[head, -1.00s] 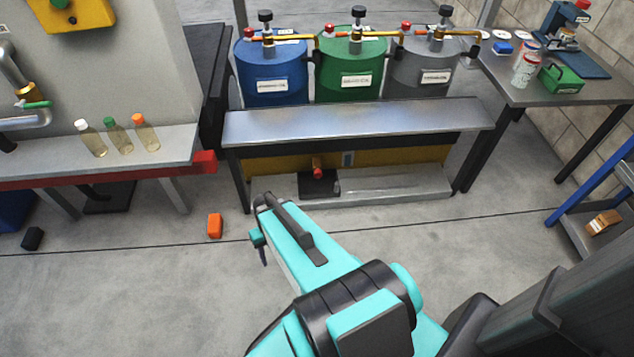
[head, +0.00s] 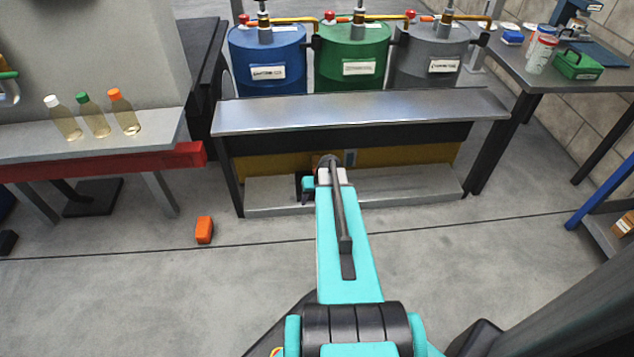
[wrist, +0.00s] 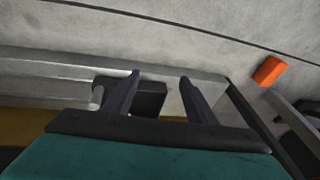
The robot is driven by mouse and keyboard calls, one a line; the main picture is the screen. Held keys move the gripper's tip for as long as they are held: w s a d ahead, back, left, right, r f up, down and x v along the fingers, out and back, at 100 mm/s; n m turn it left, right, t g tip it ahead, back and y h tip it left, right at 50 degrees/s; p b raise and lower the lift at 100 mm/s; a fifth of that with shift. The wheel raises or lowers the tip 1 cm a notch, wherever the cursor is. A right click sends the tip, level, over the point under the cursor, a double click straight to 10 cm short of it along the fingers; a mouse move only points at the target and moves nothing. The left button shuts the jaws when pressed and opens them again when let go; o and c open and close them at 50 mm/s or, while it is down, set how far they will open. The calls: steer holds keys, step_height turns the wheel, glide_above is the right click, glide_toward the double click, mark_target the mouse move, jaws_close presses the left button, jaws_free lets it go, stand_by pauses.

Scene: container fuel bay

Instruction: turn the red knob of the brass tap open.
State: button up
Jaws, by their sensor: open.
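The low red-knobbed tap on the yellow panel under the bench is mostly hidden in the head view behind the end of my arm; only a brownish sliver shows beside it. In the wrist view my gripper (wrist: 159,76) is open, its two dark fingers apart with nothing held. A black tray (wrist: 149,98) shows beyond and between the fingers. A tiny reddish speck (wrist: 128,115) shows beside the left finger; I cannot tell if it is the knob.
The steel bench top (head: 360,111) overhangs the low grey shelf (head: 410,186). Blue (head: 268,53), green (head: 351,50) and grey (head: 428,50) drums with brass pipes stand behind. An orange block (head: 204,229) lies on clear floor. Bottles (head: 96,118) stand on the left counter.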

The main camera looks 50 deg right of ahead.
steer(key=s+d+m+t+h+b, duration=0.1)
steer(key=d+b, duration=0.2)
steer(key=d, duration=0.7)
steer(key=shift+s+f, duration=0.2)
steer(key=shift+s, duration=0.1)
steer(key=shift+w+b, duration=0.1)
steer(key=shift+b, duration=0.2)
steer(key=shift+w+d+f+b, duration=0.8)
steer(key=shift+w+b, duration=0.2)
steer(key=shift+w, duration=1.2)
steer(key=shift+w+d+f+b, duration=0.75)
steer(key=shift+w+b, duration=0.2)
steer(key=shift+w, duration=1.2)
steer(key=shift+w+d+f+b, duration=0.8)
steer(key=shift+w+b, duration=0.2)
steer(key=shift+w, duration=1.2)
